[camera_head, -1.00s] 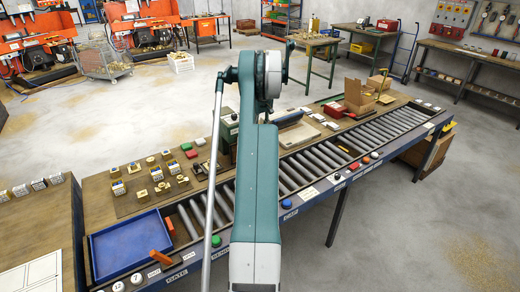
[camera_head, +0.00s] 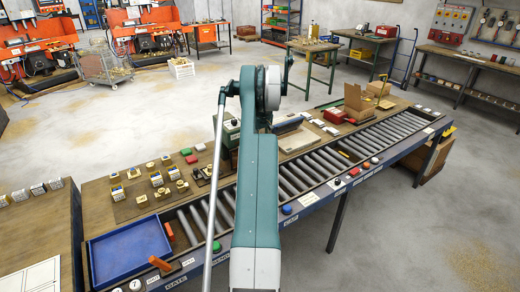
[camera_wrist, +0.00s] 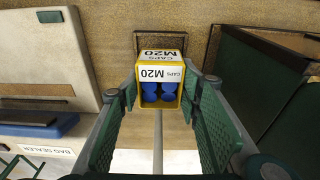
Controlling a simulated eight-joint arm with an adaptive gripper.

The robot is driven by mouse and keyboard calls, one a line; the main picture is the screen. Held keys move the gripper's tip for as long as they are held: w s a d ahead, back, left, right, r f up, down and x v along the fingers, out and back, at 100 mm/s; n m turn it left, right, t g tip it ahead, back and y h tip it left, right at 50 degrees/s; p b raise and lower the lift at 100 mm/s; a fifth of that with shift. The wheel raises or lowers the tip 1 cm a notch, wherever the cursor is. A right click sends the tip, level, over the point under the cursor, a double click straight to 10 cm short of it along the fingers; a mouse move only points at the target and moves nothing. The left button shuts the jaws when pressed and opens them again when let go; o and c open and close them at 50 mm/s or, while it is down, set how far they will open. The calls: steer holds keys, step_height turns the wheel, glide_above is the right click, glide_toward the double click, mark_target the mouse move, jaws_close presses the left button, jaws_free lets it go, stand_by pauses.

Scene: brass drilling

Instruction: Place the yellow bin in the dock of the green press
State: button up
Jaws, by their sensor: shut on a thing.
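In the wrist view, the yellow bin (camera_wrist: 160,72) has white labels reading "CAPS M20" and holds blue caps. My gripper (camera_wrist: 160,92) has its green-padded fingers on both sides of the bin, shut on it. A dark frame-like outline (camera_wrist: 144,42) lies on the brown surface just beyond the bin; I cannot tell whether it is the dock. A dark green machine body (camera_wrist: 262,75) stands at the right, possibly the green press. In the head view, a dark green housing (camera_head: 230,130) shows beside my arm. My gripper and the bin are hidden there.
A beige machine (camera_wrist: 50,55) with a "BAG SEALER" label stands at the left in the wrist view. In the head view, the roller conveyor (camera_head: 385,133) runs along the bench front. A blue tray (camera_head: 130,250) and several brass parts occupy the left end.

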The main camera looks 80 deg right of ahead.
steer(key=shift+f, duration=1.75)
steer(key=shift+f, duration=0.15)
steer(key=o, duration=0.9)
steer(key=r, duration=0.8)
steer(key=s+a+r, duration=0.1)
steer(key=r, duration=0.3)
steer(key=shift+r, duration=0.15)
